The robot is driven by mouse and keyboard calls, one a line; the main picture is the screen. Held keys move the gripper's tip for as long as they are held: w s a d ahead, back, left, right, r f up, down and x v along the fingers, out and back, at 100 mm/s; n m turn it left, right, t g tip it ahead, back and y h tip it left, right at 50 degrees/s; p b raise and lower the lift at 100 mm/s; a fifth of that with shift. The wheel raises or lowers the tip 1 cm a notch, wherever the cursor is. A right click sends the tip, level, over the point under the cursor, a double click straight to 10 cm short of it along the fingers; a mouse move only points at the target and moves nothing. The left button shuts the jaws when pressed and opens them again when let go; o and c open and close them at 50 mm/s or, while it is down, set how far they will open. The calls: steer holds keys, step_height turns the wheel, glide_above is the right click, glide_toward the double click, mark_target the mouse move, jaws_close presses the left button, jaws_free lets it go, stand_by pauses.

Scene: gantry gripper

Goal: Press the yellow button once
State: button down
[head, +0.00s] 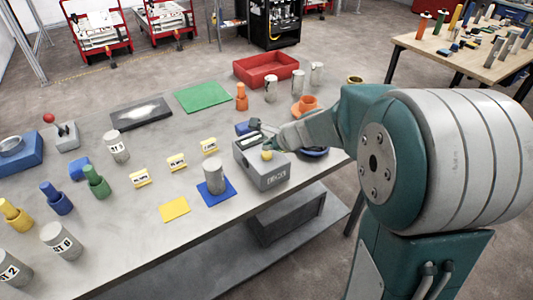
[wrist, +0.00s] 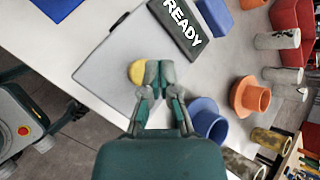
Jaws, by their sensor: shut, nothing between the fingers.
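The yellow button (head: 267,155) is a small round knob on top of a grey box (head: 259,176) near the table's right front edge. In the wrist view the yellow button (wrist: 136,72) shows left of my fingertips, which hide part of it. The box has a dark display (wrist: 181,28) that reads READY. My gripper (head: 271,143) is shut and empty, with its fingertips (wrist: 153,76) right at the button. I cannot tell whether they touch it.
A blue round part (wrist: 207,122) and an orange flanged part (wrist: 250,95) stand close beside my gripper. A grey cylinder (head: 214,177) stands on a blue mat left of the box. A red tray (head: 265,71) lies at the back. The table's front edge is near the box.

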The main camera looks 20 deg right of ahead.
mark_target(268, 154)
steer(key=shift+f, duration=0.2)
steer(key=shift+f, duration=0.15)
steer(key=shift+s+f, duration=0.1)
steer(key=shift+f, duration=0.45)
stand_by(0.8)
steer(key=shift+r, duration=1)
steer(key=shift+r, duration=2.5)
